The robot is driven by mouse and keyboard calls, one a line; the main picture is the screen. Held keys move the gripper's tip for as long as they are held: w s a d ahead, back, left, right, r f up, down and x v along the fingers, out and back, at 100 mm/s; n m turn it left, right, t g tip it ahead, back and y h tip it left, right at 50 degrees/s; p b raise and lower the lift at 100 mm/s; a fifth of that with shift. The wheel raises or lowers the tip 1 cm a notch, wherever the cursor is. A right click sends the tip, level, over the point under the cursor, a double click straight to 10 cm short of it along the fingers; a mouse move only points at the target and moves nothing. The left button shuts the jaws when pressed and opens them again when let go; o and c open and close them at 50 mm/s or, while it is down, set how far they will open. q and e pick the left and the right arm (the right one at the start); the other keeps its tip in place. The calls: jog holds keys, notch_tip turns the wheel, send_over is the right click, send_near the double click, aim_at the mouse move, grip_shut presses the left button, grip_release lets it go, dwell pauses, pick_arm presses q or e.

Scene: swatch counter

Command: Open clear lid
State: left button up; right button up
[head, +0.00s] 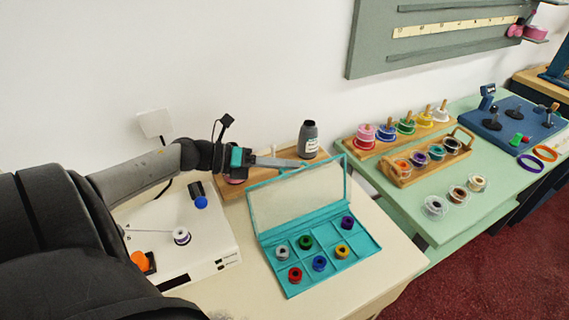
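The clear lid (292,196) has a teal frame and stands raised, roughly upright, along the back edge of a teal box (318,279). The box is divided into compartments holding several small coloured spools, among them a red spool (295,275) and a purple spool (347,223). My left gripper (300,165) reaches in from the left, with its fingers at the lid's top edge. Whether the fingers touch or pinch the edge is too small to tell. My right gripper is not in view.
A white device (198,239) with a spool on it stands left of the box. A grey bottle (307,140) stands on a wooden tray behind the lid. Wooden spool racks (405,179) stand on the green counter at right. The pale counter right of the box is clear.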

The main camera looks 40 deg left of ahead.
pick_arm(q)
grip_shut()
dwell(1.0)
